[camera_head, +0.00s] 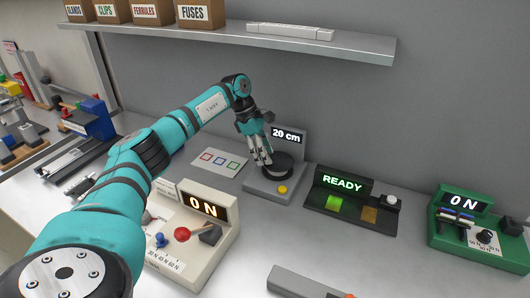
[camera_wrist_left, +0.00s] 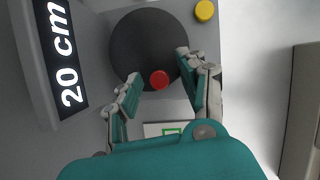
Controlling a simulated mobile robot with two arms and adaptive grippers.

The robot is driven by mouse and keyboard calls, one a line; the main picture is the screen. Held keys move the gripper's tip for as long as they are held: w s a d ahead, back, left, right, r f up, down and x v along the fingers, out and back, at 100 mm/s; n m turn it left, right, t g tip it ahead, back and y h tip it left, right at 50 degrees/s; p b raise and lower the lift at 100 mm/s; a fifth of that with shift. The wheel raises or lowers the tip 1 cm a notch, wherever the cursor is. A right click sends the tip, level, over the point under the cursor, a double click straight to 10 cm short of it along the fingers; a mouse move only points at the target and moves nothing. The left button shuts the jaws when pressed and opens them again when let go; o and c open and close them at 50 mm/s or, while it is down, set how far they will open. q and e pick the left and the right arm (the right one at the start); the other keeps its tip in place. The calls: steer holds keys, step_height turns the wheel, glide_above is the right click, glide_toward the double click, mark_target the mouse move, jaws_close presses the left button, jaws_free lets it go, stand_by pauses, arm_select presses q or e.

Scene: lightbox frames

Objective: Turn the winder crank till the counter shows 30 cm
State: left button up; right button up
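The winder (camera_head: 262,187) is a grey box with an upright display (camera_head: 286,134) reading "20 cm". The same reading shows sideways in the left wrist view (camera_wrist_left: 66,60). On its top is a black disc (camera_head: 284,172), which also shows in the left wrist view (camera_wrist_left: 140,38). A red crank knob (camera_wrist_left: 159,80) sits near the disc's edge. My left gripper (camera_head: 262,160) is over the disc, pointing down. In the left wrist view its open fingers (camera_wrist_left: 157,72) stand on either side of the knob, with gaps visible. The knob is hidden in the head view. My right gripper is out of view.
A yellow button (camera_head: 282,189) is on the winder's front. A card (camera_head: 219,161) lies left; a shelf (camera_head: 300,42) hangs above.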

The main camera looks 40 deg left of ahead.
arm_select(q)
steer(key=v, duration=0.7)
steer(key=shift+a+r, duration=0.15)
steer(key=shift+r, duration=0.1)
